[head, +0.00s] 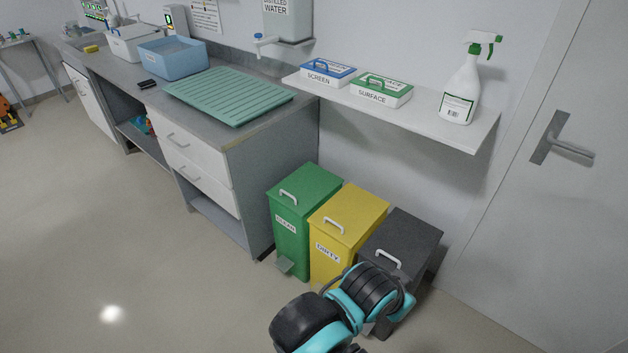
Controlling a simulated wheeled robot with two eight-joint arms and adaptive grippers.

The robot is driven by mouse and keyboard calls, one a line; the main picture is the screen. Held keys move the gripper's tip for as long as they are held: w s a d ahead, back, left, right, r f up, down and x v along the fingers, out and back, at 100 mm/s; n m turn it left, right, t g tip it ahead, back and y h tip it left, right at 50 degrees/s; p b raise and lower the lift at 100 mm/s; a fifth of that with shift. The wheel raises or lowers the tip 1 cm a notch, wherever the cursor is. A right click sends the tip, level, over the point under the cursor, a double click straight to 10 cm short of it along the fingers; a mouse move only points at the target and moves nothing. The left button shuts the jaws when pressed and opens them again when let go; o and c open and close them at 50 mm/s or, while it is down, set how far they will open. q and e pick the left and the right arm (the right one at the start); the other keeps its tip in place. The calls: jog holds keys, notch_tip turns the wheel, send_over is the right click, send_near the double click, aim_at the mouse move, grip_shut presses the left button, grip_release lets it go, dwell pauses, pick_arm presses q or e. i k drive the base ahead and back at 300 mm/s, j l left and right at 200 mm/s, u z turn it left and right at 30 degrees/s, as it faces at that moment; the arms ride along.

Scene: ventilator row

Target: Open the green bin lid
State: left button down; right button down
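The green bin (290,237) stands on the floor beside the end of the counter, with a white label reading CLEAN. Its green lid (312,182) lies flat and shut on top. A white handle (289,197) sits at the lid's front edge. Neither of my grippers shows in the head view. Only a teal and black part of one of my arms shows at the bottom, in front of the yellow and dark bins.
A yellow bin (349,212) and a dark grey bin (411,236) stand close to the right of the green one. A wall shelf (425,114) overhangs behind them. The drawer counter (245,160) borders the left. The floor (150,230) at left is clear.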

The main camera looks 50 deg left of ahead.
aim_at(304, 190)
jog(key=u, duration=1.7)
jog(key=i+j, duration=0.35)
jog(key=i, duration=0.2)
jog(key=i+j+z, duration=0.1)
jog(key=i+j, duration=0.25)
jog(key=i, duration=0.15)
